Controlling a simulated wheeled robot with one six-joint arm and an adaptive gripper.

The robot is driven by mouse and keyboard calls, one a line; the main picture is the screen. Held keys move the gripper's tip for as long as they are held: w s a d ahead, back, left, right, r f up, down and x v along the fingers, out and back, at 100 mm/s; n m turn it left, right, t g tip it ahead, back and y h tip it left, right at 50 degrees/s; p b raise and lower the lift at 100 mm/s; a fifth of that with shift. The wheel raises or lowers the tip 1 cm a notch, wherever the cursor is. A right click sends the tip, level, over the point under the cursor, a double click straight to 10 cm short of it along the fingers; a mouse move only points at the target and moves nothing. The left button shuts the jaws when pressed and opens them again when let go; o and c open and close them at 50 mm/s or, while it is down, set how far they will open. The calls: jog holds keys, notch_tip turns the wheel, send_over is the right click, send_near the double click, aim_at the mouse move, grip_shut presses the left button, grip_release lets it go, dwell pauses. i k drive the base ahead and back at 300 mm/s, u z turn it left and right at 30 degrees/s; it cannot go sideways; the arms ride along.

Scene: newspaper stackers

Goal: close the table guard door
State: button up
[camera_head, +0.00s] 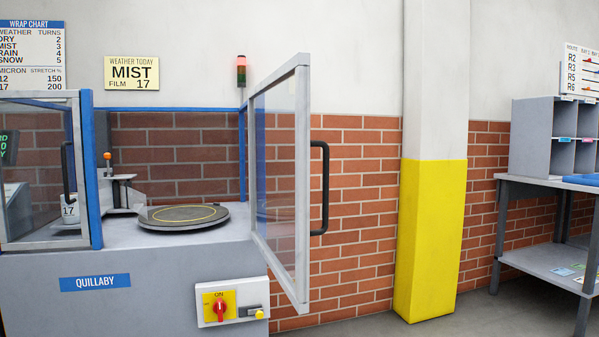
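The table guard door (284,175) is a clear panel in a pale grey frame. It stands swung open at the right side of the grey machine (160,280), edge turned towards me. Its black handle (325,188) is on the right face of the frame. The opening beside the door shows the round dark turntable (183,216) with a yellow ring. A second framed clear panel (40,170) with a dark handle (66,170) covers the machine's left part. My gripper is not in view.
A red switch (220,308) on a yellow plate sits on the machine front below the door. A yellow-based pillar (431,240) stands to the right. A grey table (555,195) with pigeonholes (553,135) is at far right. Floor shows between the pillar and table.

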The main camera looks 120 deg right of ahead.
aim_at(298, 293)
jog(key=u, duration=0.05)
jog(key=k, duration=1.9)
jog(key=z, duration=2.65)
